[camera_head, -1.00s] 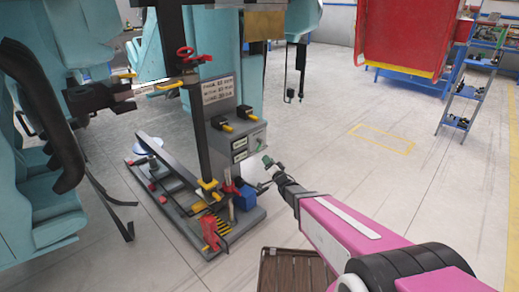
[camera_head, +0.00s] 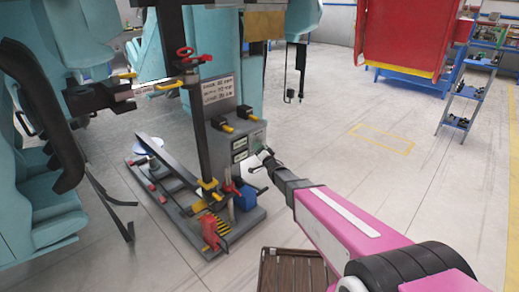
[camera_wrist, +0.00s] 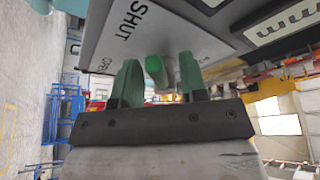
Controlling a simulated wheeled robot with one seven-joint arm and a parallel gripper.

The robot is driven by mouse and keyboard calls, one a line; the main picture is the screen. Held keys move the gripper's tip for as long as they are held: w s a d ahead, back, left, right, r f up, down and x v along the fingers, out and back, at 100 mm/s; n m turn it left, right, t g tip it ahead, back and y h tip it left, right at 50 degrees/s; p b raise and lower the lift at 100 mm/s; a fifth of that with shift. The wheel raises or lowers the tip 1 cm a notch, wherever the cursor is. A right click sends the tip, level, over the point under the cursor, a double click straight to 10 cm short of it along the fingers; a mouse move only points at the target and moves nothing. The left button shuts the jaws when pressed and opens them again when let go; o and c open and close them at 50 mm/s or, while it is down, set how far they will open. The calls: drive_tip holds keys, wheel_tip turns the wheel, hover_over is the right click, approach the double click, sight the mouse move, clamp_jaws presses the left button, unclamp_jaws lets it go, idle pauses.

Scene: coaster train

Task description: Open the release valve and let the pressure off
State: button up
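The release valve has a green handle (camera_wrist: 154,68) on a grey panel (camera_wrist: 170,35) printed SHUT, with a partly covered OPEN label beside it. My gripper (camera_wrist: 160,78) is open in the wrist view, one green-grey finger on each side of the handle, with a visible gap on both sides. I cannot tell how deep the handle sits between the fingers. In the head view my gripper (camera_head: 261,162) is at the right side of the control stand (camera_head: 240,146), where the handle is hard to make out.
A red wheel (camera_head: 185,53) and yellow-handled parts are on the stand. Its base (camera_head: 255,218) carries a blue box (camera_head: 245,198) and a red part (camera_head: 210,232). Teal seats (camera_head: 45,205) are at left. A brown slatted crate (camera_head: 290,270) is below my arm.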

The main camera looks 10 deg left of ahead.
clamp_jaws()
